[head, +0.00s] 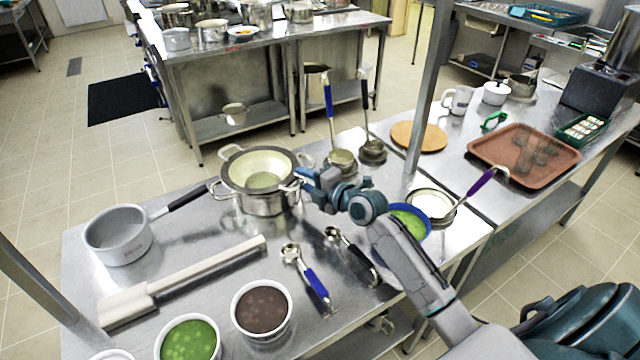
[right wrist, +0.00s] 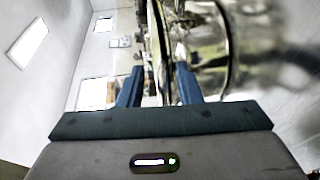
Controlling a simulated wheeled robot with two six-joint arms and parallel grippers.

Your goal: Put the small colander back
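A shiny metal pot (head: 266,203) stands on the near steel table in the head view. A wide round vessel with a grey rim and pale inside, which looks like the colander (head: 240,166), sits in its top; I cannot make out holes. My right gripper (head: 303,181) is at the right side of the pot, by its side handles. In the right wrist view the two blue fingers (right wrist: 159,82) stand apart, with shiny metal between and beyond them. I cannot tell which handle or rim lies between them, and no grip shows. My left gripper is not in view.
A grey saucepan (head: 118,235) and a long pale bar (head: 185,281) lie left. Ladles (head: 341,158) stand behind the gripper. Tubs of green (head: 188,339) and brown food (head: 262,309) are at the front.

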